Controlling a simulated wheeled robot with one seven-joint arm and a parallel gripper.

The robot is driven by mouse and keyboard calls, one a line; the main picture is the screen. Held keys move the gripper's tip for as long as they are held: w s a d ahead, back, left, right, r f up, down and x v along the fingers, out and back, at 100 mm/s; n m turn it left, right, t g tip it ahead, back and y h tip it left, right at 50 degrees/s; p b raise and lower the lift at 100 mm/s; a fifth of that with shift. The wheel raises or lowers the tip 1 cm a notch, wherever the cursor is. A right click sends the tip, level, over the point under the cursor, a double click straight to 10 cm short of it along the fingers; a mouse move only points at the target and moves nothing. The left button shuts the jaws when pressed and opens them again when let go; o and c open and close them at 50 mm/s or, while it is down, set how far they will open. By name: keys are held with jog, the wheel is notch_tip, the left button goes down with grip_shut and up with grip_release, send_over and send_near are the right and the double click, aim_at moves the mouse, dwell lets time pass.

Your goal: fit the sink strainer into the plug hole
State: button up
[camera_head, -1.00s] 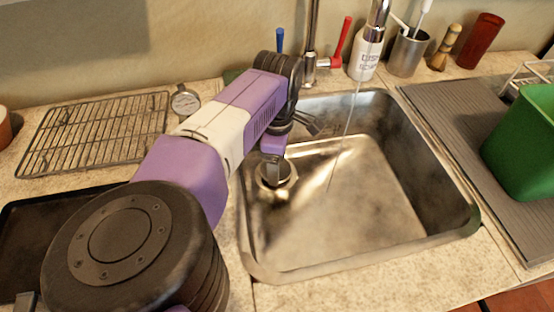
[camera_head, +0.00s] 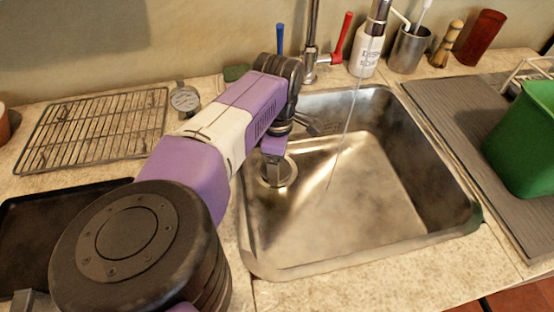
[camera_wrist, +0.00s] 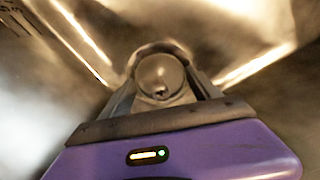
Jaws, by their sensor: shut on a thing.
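The steel sink (camera_head: 365,190) holds the plug hole (camera_head: 290,181) near its left wall, seen as a bright round metal ring. My gripper (camera_head: 274,178) points down over that ring. In the wrist view my gripper (camera_wrist: 160,94) is shut on the sink strainer (camera_wrist: 158,72), a round metal disc between the two fingers. The strainer lies within or just over the plug hole's ring; I cannot tell whether it is seated. In the head view my fingers hide most of it.
A thin stream of water (camera_head: 344,140) falls from the tap into the sink, right of my gripper. A soap bottle (camera_head: 368,55) and metal cup (camera_head: 408,50) stand behind. A wire rack (camera_head: 95,130) lies left; a green bin (camera_head: 525,140) stands right.

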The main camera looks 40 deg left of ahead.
jog(key=shift+f, duration=0.5)
jog(key=o, duration=1.6)
notch_tip(320, 180, up, 8)
jog(key=p, duration=0.6)
